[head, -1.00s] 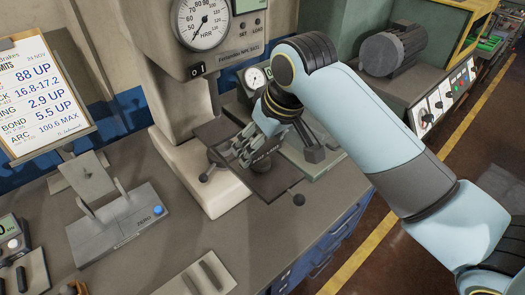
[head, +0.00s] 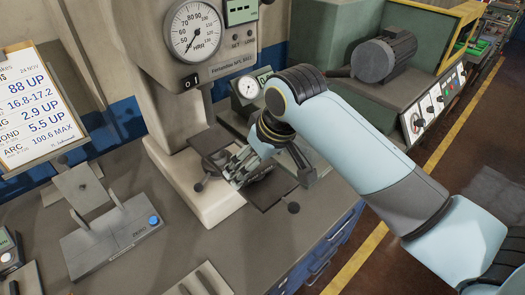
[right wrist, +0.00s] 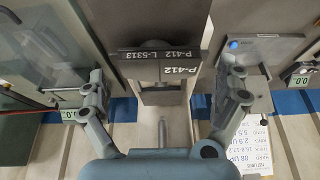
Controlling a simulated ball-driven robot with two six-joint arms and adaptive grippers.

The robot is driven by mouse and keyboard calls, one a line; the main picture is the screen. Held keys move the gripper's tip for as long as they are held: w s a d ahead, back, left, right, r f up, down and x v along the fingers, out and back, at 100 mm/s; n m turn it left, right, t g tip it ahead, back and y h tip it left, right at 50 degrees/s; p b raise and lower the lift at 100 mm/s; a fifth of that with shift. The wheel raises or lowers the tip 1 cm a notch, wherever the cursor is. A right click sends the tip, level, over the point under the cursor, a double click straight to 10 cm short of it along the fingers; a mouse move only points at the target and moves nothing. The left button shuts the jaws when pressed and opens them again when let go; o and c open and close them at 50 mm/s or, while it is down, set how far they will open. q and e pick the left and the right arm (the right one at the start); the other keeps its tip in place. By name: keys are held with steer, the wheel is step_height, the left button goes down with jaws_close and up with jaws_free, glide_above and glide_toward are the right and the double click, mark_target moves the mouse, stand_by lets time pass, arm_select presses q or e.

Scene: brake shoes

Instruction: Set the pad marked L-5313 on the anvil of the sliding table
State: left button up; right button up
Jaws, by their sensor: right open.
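The pad (right wrist: 150,54) is a dark piece with white labels reading P-412 and L-5313, seen in the right wrist view. It sits between and slightly beyond the fingers of my right gripper (right wrist: 168,88), which is open, one finger on each side. In the head view the right gripper (head: 238,168) is low over the dark sliding table (head: 268,194), in front of the hardness tester (head: 178,100). Its fingers and wrist hide much of the pad there. I cannot tell whether the pad rests on the anvil. My left gripper is not in view.
A grey fixture with a blue button (head: 112,228) stands to the left on the bench. A small dial gauge (head: 248,88) is behind my right wrist. Knobs stick out from the sliding table. A limits sheet (head: 38,105) stands far left.

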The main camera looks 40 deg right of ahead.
steer(key=b+v, duration=0.1)
steer(key=v, duration=1)
steer(key=shift+r, duration=0.15)
steer(key=shift+s, duration=0.1)
